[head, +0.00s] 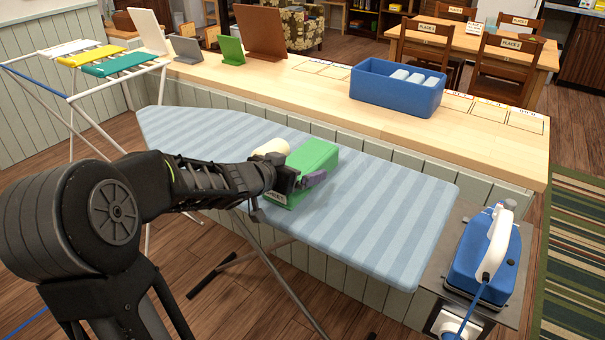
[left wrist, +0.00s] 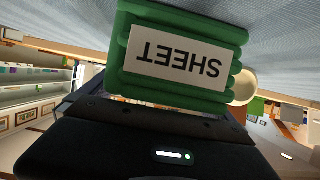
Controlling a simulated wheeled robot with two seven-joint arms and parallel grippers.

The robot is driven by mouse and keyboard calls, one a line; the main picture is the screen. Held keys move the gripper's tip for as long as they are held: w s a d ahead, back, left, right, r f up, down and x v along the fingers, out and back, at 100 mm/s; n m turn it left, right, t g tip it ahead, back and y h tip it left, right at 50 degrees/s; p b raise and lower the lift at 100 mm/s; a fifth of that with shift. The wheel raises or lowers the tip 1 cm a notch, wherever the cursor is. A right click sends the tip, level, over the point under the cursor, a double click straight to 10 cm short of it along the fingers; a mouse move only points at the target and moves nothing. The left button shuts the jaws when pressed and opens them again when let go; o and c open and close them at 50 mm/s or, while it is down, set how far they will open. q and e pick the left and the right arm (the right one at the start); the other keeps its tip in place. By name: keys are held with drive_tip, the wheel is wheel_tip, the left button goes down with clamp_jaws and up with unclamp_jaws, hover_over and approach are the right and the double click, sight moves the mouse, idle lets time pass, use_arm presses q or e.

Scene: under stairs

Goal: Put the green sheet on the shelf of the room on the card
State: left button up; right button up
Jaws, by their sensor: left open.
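The green sheet (head: 313,157) is a folded bundle lying on the blue striped ironing board (head: 385,205). Its white label reading SHEET faces my left wrist camera (left wrist: 178,55). My left gripper (head: 288,183) is open at the near end of the sheet, with a finger showing by its right side. The gripper hides part of the sheet, and I cannot tell whether the fingers touch it. Several outlined cards lie on the wooden counter, some at the back (head: 320,68) and some at the right (head: 525,121). Their small print is unreadable. My right gripper is out of view.
A cream rounded object (head: 270,147) sits beside the sheet. A blue bin (head: 398,90) with white rolls stands on the counter. A blue iron (head: 484,255) rests at the board's right end. A drying rack (head: 95,62) stands left. The board's right half is clear.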

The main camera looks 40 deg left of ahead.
sight(297, 165)
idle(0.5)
use_arm(q)
drive_tip(key=shift+r, duration=0.1)
drive_tip(key=c, duration=2)
drive_tip(key=shift+r, duration=0.1)
wheel_tip(297, 165, up, 10)
drive_tip(key=p, duration=0.6)
drive_tip(key=shift+p, duration=0.3)
